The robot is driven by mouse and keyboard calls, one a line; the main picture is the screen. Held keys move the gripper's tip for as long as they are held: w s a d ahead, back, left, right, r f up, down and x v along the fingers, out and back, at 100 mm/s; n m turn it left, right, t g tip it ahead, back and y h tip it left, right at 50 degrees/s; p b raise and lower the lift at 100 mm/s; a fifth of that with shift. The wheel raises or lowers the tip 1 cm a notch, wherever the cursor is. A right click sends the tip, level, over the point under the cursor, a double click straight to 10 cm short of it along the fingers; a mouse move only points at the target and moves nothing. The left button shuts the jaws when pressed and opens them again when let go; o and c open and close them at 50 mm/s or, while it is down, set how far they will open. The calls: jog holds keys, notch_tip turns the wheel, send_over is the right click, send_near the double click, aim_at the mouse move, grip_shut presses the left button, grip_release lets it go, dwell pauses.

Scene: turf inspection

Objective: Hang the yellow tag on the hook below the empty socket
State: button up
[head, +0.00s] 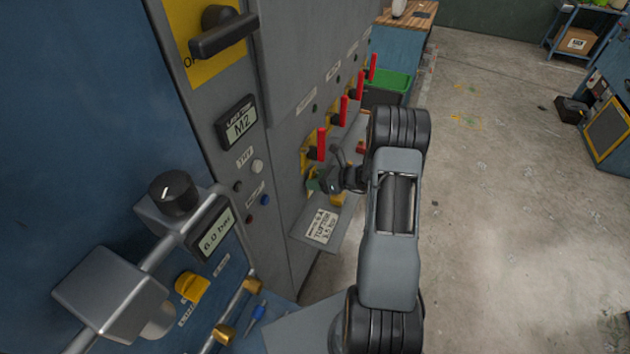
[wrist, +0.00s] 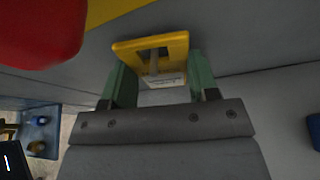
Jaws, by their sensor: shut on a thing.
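My gripper (wrist: 160,82) has two green fingers, shut on the yellow tag (wrist: 179,46) between their tips. The tag is a yellow frame with an opening and a pale lower part. A small grey upright piece shows in the opening; I cannot tell whether it is the hook passing through or part of the tag. The tag is close to the grey panel face in the wrist view. In the head view my gripper (head: 318,184) is at the panel, below the nearest red handle (head: 321,144). I cannot make out the empty socket.
A large red part (wrist: 40,30) is close at the upper left in the wrist view. Several red handles on yellow plates line the grey panel (head: 285,190). A sloping ledge with a printed card (head: 320,226) lies below my gripper. The floor to the right is open.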

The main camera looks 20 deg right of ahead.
dwell(0.3)
jog(key=o, duration=1)
jog(key=p+v, duration=0.4)
jog(key=v, duration=1)
